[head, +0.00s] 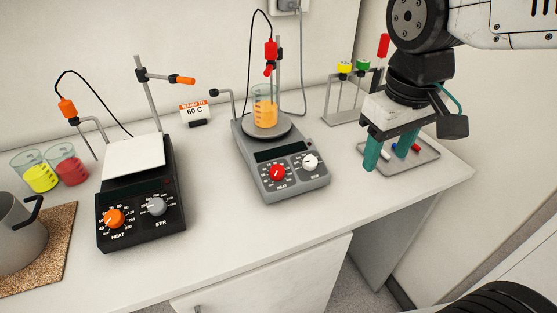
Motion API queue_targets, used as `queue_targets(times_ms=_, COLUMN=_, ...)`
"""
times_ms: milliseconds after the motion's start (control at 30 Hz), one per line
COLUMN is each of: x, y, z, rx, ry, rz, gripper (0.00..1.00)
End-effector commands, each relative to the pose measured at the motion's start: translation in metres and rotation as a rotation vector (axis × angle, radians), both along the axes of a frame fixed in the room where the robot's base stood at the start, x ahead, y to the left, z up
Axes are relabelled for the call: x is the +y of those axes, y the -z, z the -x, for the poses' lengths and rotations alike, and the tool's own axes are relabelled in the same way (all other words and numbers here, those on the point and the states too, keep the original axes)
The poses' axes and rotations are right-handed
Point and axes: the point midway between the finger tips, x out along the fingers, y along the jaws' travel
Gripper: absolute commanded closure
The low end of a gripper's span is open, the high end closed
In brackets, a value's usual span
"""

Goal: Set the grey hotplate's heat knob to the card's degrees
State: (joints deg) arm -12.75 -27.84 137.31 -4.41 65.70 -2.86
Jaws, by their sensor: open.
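The grey hotplate (258,180) stands in the middle of the counter with a blank dark display. Its red heat knob (277,173) is on the left of the front panel and a white stir knob (310,161) on the right. The heat knob's exact setting is too small to read. A beaker of orange juice (265,108) stands on its round plate. The card (195,110) between the two hotplates reads 60 C under an orange band. My gripper (386,160) is open, pointing down over the metal tray at the right, well apart from the grey hotplate.
A black hotplate (168,210) with an orange heat knob stands at the left, near beakers of yellow (40,178) and red juice (70,168). A grey jug (18,232) sits on a cork mat (50,262). A metal tray (425,154) and a rack (345,115) are at the right. The counter's front right is clear.

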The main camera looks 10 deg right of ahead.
Motion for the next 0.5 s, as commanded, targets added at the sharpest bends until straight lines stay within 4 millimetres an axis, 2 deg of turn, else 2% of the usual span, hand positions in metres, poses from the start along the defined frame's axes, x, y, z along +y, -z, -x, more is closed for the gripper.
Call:
queue_targets(times_ms=33, x=0.023, y=0.003, z=-0.02, rx=0.014, ry=-0.088, rz=0.02, gripper=0.48)
queue_targets(times_ms=100, x=0.053, y=0.008, z=-0.044, rx=0.017, ry=-0.192, rz=0.045, gripper=0.48)
queue_targets(times_ms=200, x=0.096, y=0.017, z=-0.07, rx=0.019, ry=-0.325, rz=0.076, gripper=0.48)
queue_targets(times_ms=300, x=0.133, y=0.028, z=-0.087, rx=0.018, ry=-0.429, rz=0.099, gripper=0.48)
queue_targets(times_ms=400, x=0.158, y=0.037, z=-0.097, rx=0.016, ry=-0.498, rz=0.116, gripper=0.48)
queue_targets(times_ms=500, x=0.171, y=0.042, z=-0.101, rx=0.016, ry=-0.534, rz=0.124, gripper=0.48)
